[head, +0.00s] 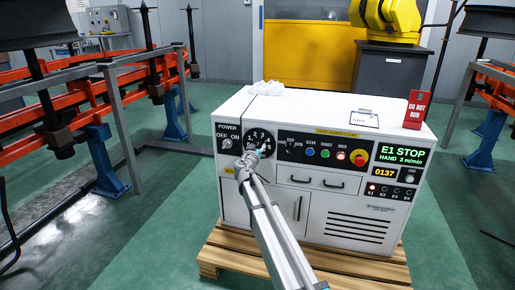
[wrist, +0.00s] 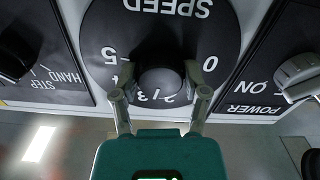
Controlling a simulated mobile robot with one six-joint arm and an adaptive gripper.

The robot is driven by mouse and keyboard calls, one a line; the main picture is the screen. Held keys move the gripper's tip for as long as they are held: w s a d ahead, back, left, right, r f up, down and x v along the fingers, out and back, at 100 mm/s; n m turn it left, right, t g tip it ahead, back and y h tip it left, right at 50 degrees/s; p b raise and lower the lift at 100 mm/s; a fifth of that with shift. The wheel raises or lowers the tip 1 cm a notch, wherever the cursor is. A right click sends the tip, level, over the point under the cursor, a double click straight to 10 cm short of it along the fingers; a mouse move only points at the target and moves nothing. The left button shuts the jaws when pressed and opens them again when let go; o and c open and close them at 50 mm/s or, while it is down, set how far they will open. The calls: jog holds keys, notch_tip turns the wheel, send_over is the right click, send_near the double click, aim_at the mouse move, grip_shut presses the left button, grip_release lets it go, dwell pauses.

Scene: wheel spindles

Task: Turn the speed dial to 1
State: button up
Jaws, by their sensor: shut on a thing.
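The speed dial's knob (wrist: 160,84) is dark and round, on a black round plate (wrist: 112,28) marked SPEED. The wrist view shows it upside down, with 5 at left, 0 at right and 2 and 3 near the bottom; the 1 is hidden by a finger. My gripper (wrist: 163,92) has one finger on each side of the knob and is shut on it. I cannot make out where the knob points. In the head view my gripper (head: 247,160) reaches the dial plate (head: 259,132) on the white cabinet's front, covering its lower part.
The power switch (wrist: 300,75) sits beside the dial, and the hand/step switch (wrist: 15,55) on its other side. The white cabinet (head: 310,110) carries buttons, a red emergency knob (head: 359,157) and a display (head: 402,155) reading E1 STOP, HAND 3 m/min. A red sign (head: 415,110) stands on top.

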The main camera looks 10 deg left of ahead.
jog(key=n, duration=0.6)
jog(key=shift+n, duration=0.4)
jog(key=n, duration=0.3)
jog(key=shift+n, duration=0.4)
jog(key=shift+r+n, duration=0.1)
jog(key=shift+n, duration=1.6)
jog(key=o, duration=1.2)
jog(key=shift+c, duration=0.2)
jog(key=shift+d, duration=0.1)
jog(key=s, duration=1.2)
jog(key=shift+a, duration=0.25)
